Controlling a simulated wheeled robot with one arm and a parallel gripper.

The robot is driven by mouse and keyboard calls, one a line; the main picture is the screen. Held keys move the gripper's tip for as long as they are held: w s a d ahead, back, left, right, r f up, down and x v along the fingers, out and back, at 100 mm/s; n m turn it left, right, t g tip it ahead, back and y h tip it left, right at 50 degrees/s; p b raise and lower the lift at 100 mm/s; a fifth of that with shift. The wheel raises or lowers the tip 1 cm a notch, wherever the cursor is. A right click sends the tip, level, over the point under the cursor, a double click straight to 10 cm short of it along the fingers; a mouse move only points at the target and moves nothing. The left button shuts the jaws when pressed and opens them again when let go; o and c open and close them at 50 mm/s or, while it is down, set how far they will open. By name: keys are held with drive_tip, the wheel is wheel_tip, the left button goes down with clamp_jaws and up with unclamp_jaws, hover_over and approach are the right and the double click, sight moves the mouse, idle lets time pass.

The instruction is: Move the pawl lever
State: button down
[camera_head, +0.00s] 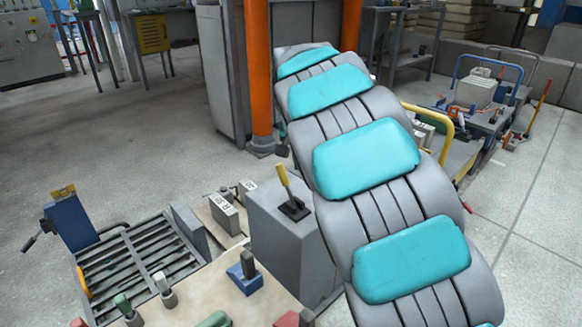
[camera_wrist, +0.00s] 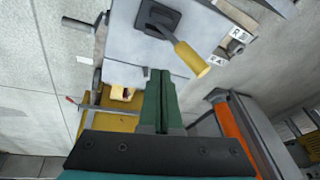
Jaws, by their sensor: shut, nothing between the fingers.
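The pawl lever has a yellow handle (camera_head: 284,182) and rises from a black base plate (camera_head: 294,209) on top of a grey box (camera_head: 285,245). It leans slightly left in the head view. In the wrist view the lever's yellow handle (camera_wrist: 192,58) points down and right from its dark plate (camera_wrist: 158,17). My gripper (camera_wrist: 160,74) shows there with its green fingers together and nothing between them. My gripper does not show in the head view.
My arm fills the right-centre of the head view, right beside the grey box. Labelled grey blocks (camera_head: 226,212) stand left of the box. A table (camera_head: 190,290) with small knobbed pieces is in front.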

drive_tip(key=v, duration=0.9)
